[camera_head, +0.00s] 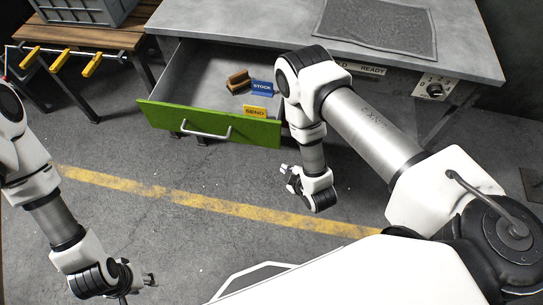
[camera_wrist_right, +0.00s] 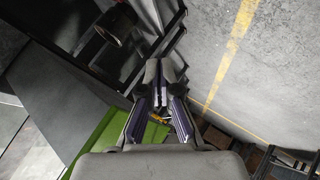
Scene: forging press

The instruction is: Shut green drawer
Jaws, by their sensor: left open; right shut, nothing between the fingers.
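The green drawer (camera_head: 170,117) stands pulled out from under the grey workbench, with a silver bar handle (camera_head: 207,133) on its green front. Inside lie a brown wooden block (camera_head: 238,81), a blue STOCK sign (camera_head: 262,87) and a yellow SEND sign (camera_head: 255,111). My right gripper (camera_head: 291,179) is shut and empty, in front of the drawer's right end and apart from it. In the right wrist view its fingers (camera_wrist_right: 162,80) are close together, with part of the green drawer front (camera_wrist_right: 95,143) at lower left. My left gripper (camera_head: 138,282) is open and empty, low at the left, far from the drawer.
The grey workbench (camera_head: 270,22) carries a dark mat (camera_head: 375,25) and has a dial panel (camera_head: 436,87) at its right front. A wooden bench (camera_head: 100,38) with a grey crate (camera_head: 85,8) and yellow clamps (camera_head: 60,61) stands left. The floor before the drawer is clear, crossed by a yellow line (camera_head: 200,199).

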